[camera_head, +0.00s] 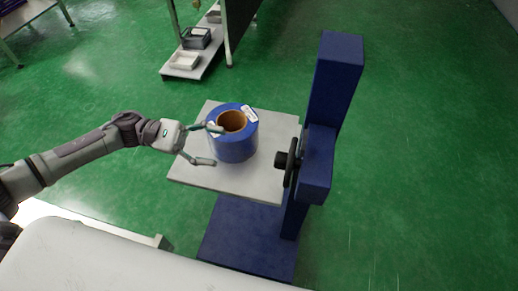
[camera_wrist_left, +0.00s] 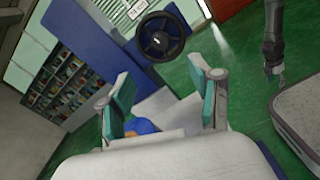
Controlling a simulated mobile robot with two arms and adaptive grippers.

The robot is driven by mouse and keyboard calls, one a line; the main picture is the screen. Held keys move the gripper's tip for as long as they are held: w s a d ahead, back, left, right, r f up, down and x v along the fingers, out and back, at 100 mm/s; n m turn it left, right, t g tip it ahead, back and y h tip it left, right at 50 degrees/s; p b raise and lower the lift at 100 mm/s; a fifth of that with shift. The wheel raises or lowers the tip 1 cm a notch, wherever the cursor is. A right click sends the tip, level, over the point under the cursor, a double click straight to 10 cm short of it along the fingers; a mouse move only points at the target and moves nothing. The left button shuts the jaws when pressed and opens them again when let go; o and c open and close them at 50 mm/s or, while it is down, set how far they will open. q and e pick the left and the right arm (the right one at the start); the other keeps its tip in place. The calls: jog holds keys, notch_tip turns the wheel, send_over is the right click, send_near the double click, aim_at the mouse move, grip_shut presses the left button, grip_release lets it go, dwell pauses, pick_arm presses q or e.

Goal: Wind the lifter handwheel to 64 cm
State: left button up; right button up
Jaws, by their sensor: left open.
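The blue lifter (camera_head: 335,85) has an upright column and a grey platform (camera_head: 190,172). Its black handwheel (camera_head: 292,162) is on the column side facing the platform, right of the platform in the head view. It shows face-on in the left wrist view (camera_wrist_left: 160,36). My left gripper (camera_head: 217,145) is open over the platform's left part, its fingers at the near left side of a blue roll (camera_head: 238,148). It is well apart from the handwheel. In the wrist view the open fingers (camera_wrist_left: 160,75) point toward the wheel. No height reading is legible.
The blue roll with a brown core stands on the platform, between my left gripper and the handwheel. A grey arm, apparently my right, hangs at upper right in the wrist view (camera_wrist_left: 272,45). A shelf with trays (camera_head: 190,60) stands behind. Green floor right of the lifter is clear.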

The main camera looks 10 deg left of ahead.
pick_arm(q)
jog(key=p, duration=0.2)
send_near(284, 161)
jog(key=d+f+p, duration=0.1)
jog(key=d+p, duration=0.1)
jog(key=d, duration=0.5)
jog(key=shift+w+f, duration=0.25)
jog(key=shift+w, duration=0.2)
pick_arm(e)
jog(key=r, duration=0.1)
jog(key=s+r, duration=0.1)
jog(key=r, duration=0.2)
jog(key=shift+s+r, duration=0.15)
jog(key=shift+s, duration=0.1)
pick_arm(q)
jog(key=c, duration=1.1)
jog(key=shift+c, duration=0.2)
pick_arm(e)
jog(key=shift+s, duration=0.2)
jog(key=shift+f, duration=0.2)
